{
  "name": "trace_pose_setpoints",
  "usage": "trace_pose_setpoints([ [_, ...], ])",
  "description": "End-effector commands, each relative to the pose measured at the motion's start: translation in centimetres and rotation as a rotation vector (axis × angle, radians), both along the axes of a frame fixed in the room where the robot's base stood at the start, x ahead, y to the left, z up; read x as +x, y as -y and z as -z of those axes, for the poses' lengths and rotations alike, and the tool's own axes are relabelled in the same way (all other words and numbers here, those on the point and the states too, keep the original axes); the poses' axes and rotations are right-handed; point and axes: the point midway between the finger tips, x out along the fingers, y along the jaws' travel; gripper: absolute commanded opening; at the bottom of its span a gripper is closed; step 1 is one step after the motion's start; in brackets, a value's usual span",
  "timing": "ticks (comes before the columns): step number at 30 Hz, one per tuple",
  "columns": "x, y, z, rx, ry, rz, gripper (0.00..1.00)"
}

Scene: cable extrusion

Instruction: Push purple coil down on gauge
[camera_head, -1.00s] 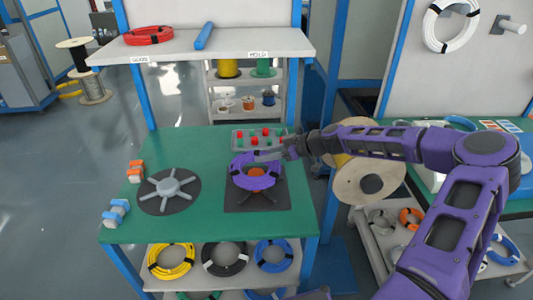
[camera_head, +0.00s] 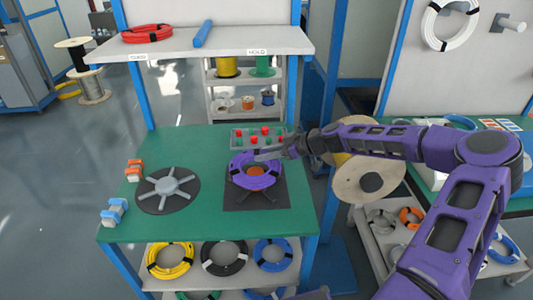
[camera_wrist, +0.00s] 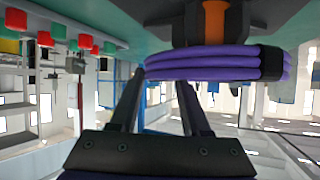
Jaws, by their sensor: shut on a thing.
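The purple coil (camera_head: 239,172), bound with black ties, is at the gauge on the right half of the green table. The gauge has a dark square base (camera_head: 277,199) and an orange centre (camera_head: 255,171), which shows through the coil's opening in the head view. In the wrist view, the coil (camera_wrist: 205,65) crosses in front of the orange post (camera_wrist: 215,20), and the picture is upside down. My gripper (camera_head: 266,153) is shut on the coil's far side. Its fingers (camera_wrist: 160,80) reach the coil in the wrist view. Whether the coil touches the base is unclear.
A grey spoked disc (camera_head: 168,186) lies left of the gauge. Orange (camera_head: 134,171) and blue-grey (camera_head: 115,212) blocks stand at the table's left edge. A tray (camera_head: 257,138) with red and green pieces lies behind the coil. A shelf (camera_head: 230,42) stands above the back.

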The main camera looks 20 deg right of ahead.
Motion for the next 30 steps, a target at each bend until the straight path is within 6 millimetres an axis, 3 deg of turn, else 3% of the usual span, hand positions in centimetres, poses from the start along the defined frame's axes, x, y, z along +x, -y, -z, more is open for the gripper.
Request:
trace_pose_setpoints([
  [11,0.0,0.0,1.7,0.001,0.001,0.0,0.0],
  [30,0.0,0.0,1.5,0.001,0.001,0.0,0.0],
])
